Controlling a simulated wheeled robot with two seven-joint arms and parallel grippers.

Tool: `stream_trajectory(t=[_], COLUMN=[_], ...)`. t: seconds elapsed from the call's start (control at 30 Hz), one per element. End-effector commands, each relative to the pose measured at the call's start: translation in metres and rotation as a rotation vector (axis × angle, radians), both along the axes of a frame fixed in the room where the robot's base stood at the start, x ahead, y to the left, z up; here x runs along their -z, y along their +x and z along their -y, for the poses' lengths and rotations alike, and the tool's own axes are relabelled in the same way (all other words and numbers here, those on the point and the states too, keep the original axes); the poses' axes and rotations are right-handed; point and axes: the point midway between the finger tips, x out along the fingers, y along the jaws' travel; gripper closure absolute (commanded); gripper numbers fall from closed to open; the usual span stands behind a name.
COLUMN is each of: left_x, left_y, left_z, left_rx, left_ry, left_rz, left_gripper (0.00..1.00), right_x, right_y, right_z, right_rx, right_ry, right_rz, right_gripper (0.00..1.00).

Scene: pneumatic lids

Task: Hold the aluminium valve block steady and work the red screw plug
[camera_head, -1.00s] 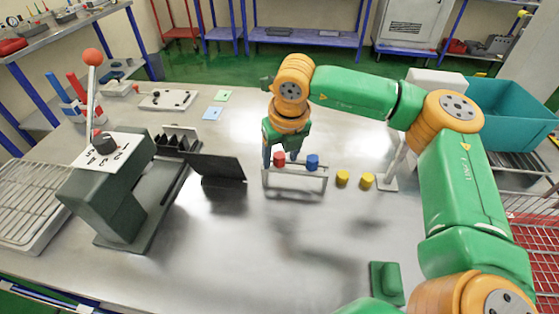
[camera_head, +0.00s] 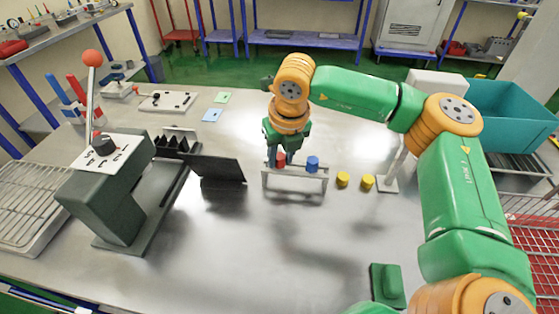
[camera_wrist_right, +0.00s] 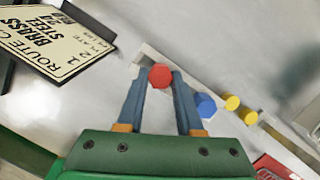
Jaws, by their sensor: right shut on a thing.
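The aluminium valve block (camera_head: 296,181) stands mid-table as a low grey frame. The red screw plug (camera_head: 281,159) sits at its left end and a blue plug (camera_head: 312,163) at its right end. My right gripper (camera_head: 274,155) reaches down from above, shut on the red plug. In the right wrist view the red plug (camera_wrist_right: 160,76) lies between the two blue-grey fingertips (camera_wrist_right: 161,79), and the blue plug (camera_wrist_right: 205,105) is just outside the right finger. The fingers hide part of the block's left end. My left gripper is not in view.
Two yellow plugs (camera_head: 355,181) stand right of the block. A dark plate (camera_head: 217,168) and a green lever machine (camera_head: 110,195) with a red knob are to the left. A teal bin (camera_head: 510,110) is at right.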

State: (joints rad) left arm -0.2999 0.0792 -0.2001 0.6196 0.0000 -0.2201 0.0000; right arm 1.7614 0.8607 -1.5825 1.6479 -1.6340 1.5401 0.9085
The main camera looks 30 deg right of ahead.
Motion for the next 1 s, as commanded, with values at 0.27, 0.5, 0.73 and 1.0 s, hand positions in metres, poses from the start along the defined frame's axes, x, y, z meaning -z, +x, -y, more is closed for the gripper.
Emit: stream_trajectory(t=[0.27,0.5,0.73,1.0], left_x=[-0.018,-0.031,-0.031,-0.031], left_y=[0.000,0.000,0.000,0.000], left_z=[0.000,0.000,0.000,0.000], left_rx=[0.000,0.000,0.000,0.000], left_ry=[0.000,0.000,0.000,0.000], left_rz=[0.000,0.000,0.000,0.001], left_gripper=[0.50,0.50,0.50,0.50], right_x=[-0.025,-0.045,-0.046,-0.040], right_y=[0.000,0.000,0.000,-0.010], right_z=[0.000,0.000,0.000,-0.006], right_rx=[0.000,0.000,0.000,-0.268], right_ry=[0.001,0.001,0.000,0.001], right_rz=[0.000,0.000,0.000,-0.002], right_gripper=[1.00,1.00,1.00,1.00])
